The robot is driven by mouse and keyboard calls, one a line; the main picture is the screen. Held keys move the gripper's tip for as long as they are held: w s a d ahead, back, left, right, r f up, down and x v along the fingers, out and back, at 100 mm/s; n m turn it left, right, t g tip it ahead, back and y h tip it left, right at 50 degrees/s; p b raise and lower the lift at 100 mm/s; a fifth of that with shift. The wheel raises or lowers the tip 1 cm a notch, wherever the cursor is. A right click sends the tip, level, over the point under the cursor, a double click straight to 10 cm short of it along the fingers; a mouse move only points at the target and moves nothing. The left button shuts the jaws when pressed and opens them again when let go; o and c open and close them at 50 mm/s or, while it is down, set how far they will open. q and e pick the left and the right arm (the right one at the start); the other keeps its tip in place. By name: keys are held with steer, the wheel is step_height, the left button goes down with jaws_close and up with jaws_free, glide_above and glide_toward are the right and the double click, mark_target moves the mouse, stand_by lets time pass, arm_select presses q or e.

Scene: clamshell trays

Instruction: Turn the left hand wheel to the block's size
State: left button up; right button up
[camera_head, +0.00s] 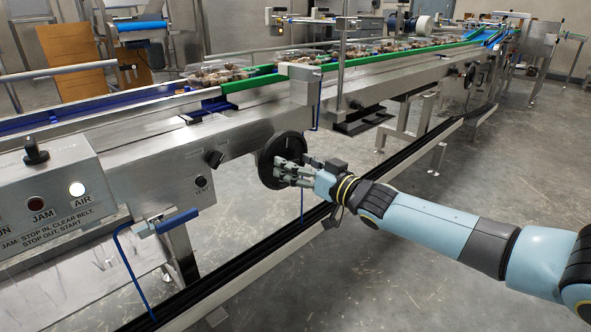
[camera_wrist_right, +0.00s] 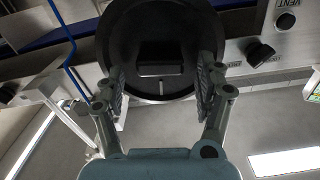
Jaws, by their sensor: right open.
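The hand wheel (camera_head: 268,166) is a round black disc on the front side of the conveyor frame. My right gripper (camera_head: 290,170) is in front of it and covers part of its face. In the right wrist view the wheel (camera_wrist_right: 190,25) fills the top middle, with a dark raised block at its centre and a short light mark below that. There the right gripper (camera_wrist_right: 160,85) is open, its fingers spread to either side of the wheel's central part; I cannot tell whether they touch it. My left gripper is not in view. The block of the task is not clearly identifiable.
A grey control box (camera_head: 60,190) with JAM and AIR lights stands at the left. A black knob (camera_head: 214,158) and a VENT button (camera_head: 201,181) sit left of the wheel. A lower black rail (camera_head: 250,260) runs below. A second hand wheel (camera_head: 470,75) is farther along the conveyor.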

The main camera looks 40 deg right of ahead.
steer(key=shift+w, duration=0.25)
jaws_close()
stand_by(0.4)
